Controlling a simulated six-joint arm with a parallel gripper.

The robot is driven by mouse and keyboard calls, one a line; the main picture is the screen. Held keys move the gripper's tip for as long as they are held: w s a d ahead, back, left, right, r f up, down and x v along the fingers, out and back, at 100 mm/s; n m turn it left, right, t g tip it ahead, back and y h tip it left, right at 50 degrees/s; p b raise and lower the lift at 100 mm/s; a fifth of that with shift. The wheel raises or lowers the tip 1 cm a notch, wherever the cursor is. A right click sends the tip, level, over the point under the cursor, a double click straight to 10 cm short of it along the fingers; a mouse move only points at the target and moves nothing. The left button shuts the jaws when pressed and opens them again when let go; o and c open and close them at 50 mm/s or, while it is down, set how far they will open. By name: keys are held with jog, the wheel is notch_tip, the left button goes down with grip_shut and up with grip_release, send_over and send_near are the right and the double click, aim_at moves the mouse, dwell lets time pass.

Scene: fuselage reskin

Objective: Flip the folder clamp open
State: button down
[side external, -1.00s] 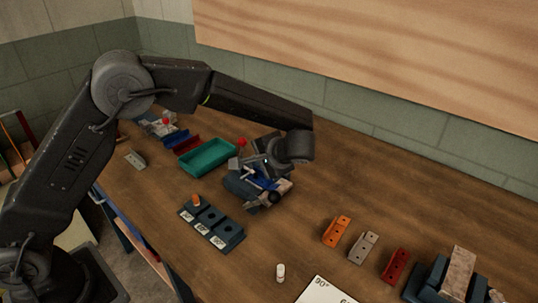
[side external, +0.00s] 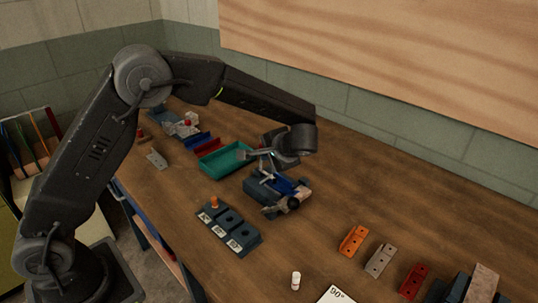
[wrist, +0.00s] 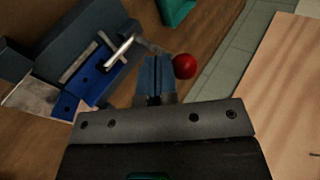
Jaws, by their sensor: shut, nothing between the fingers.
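The folder (side external: 262,188) is a dark blue block with a bright blue bar. It stands on the bench in the middle of the side view and fills the upper left of the wrist view (wrist: 60,50). Its clamp has a silver link (wrist: 118,52) and a grey arm running toward a red ball knob (wrist: 184,66). My gripper (wrist: 155,62) is shut and empty, its fingertips just left of the red knob in the wrist view. Whether they touch the knob or arm cannot be told. In the side view the folder's knob is hidden around my gripper (side external: 248,154).
A teal tray (side external: 222,160) stands close behind the folder. A dark block with labelled holes (side external: 230,228) lies in front. Orange (side external: 353,240), grey (side external: 379,260) and red (side external: 412,281) blocks lie at the right. Bench between them and the folder is clear.

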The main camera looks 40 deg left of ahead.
aim_at(260, 145)
jog(key=shift+a+r+h, duration=0.1)
jog(key=shift+a+h, duration=0.2)
jog(key=a+h, duration=0.2)
jog(key=h, duration=0.1)
jog(key=shift+a+r, duration=0.25)
jog(key=shift+r, duration=0.1)
jog(key=a+f+n+h, duration=0.1)
jog(key=a+f+h, duration=0.3)
jog(key=a+h, duration=0.4)
jog(key=shift+h, duration=2)
jog(key=shift+a+f, duration=0.1)
jog(key=shift+f, duration=0.1)
jog(key=shift+r, duration=0.1)
jog(key=d+r+v, duration=0.1)
jog(key=v, duration=1.2)
jog(key=shift+d, duration=0.35)
